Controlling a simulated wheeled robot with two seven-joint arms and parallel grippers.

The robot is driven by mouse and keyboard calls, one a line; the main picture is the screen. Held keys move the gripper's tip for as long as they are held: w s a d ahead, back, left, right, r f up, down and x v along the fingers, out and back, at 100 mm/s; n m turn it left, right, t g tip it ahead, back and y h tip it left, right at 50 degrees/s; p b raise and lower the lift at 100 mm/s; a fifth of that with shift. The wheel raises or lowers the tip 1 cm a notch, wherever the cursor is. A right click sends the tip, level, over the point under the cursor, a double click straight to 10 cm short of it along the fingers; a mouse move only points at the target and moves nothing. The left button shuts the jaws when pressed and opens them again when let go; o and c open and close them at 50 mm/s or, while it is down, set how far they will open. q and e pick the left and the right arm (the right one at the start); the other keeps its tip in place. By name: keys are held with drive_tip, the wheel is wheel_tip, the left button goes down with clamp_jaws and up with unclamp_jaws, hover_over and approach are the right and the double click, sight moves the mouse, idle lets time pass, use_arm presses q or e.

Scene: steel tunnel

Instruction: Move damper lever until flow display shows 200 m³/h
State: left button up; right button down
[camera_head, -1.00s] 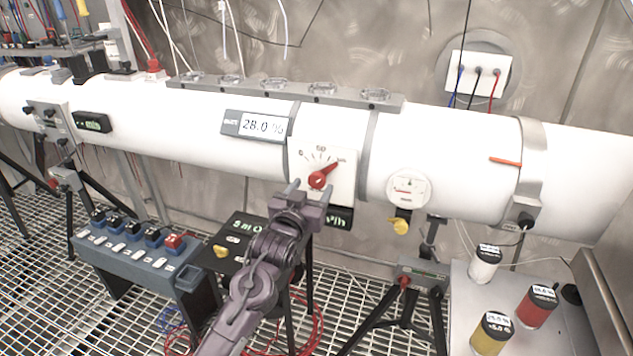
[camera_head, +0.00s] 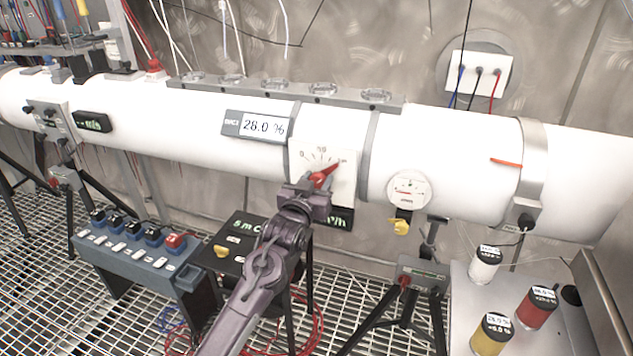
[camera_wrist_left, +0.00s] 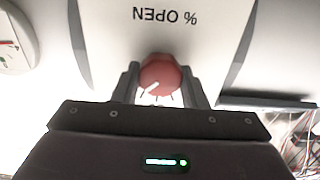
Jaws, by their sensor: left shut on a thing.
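The damper lever is a red knob (camera_head: 322,178) with a pointer on a white scale plate (camera_head: 343,190) on the big white pipe. Its pointer is aimed up and to the right. My left gripper (camera_head: 312,186) is at the plate, shut on the knob. In the left wrist view the two fingers (camera_wrist_left: 158,85) stand on either side of the red hub (camera_wrist_left: 158,70), under the upside-down text "% OPEN". The flow display (camera_head: 338,219), black with green characters, is below the plate; my gripper hides most of it, and only the end of its unit shows. My right gripper is not in view.
A display (camera_head: 255,126) on the pipe reads 28.0 %. A round gauge (camera_head: 408,190) with a yellow tap is right of the plate. A blue switch box (camera_head: 135,250) stands lower left. Labelled jars (camera_head: 492,333) stand on a table at lower right.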

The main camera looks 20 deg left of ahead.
use_arm(q)
drive_tip(key=shift+r+n+p, duration=0.1)
drive_tip(key=shift+n+p, duration=0.4)
drive_tip(key=shift+n, duration=0.8)
drive_tip(key=o, duration=1)
drive_tip(key=shift+c, duration=0.2)
drive_tip(key=shift+s+f, duration=0.2)
drive_tip(key=shift+s, duration=0.3)
drive_tip(key=s, duration=0.7)
drive_tip(key=shift+a+b, duration=0.2)
drive_tip(key=shift+b, duration=0.2)
